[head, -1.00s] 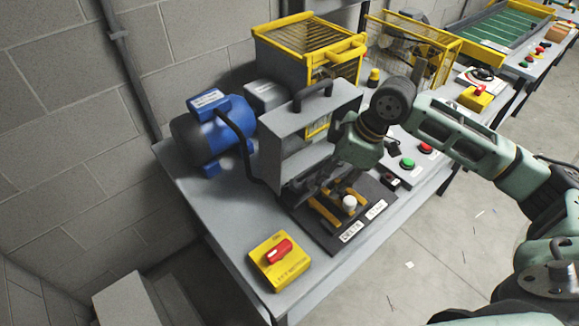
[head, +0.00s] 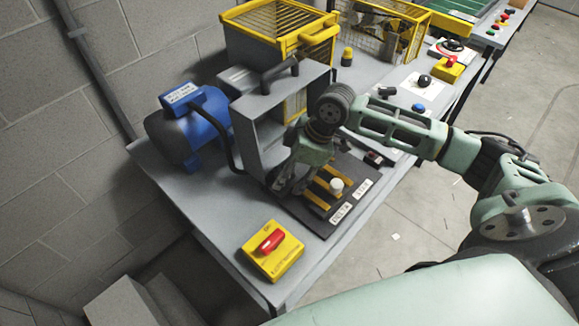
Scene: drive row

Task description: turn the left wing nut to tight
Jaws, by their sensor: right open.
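The black terminal board (head: 300,217) lies on the bench below the open grey box (head: 268,150). It carries yellow bars (head: 315,201), a white knob (head: 336,184) and labels reading DELTA and STAR. I cannot make out the left wing nut; the right gripper and wrist cover the board's left part. My right gripper (head: 284,187) is open and points down at the board's left end, in front of the box. I cannot tell whether its fingers touch anything. My left gripper is out of view.
A yellow switch box (head: 287,262) with a red handle sits at the bench's near end. A blue motor (head: 185,137) stands to the left, its black cable running to the grey box. Yellow guards (head: 236,47) stand behind. The floor to the right is mostly clear.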

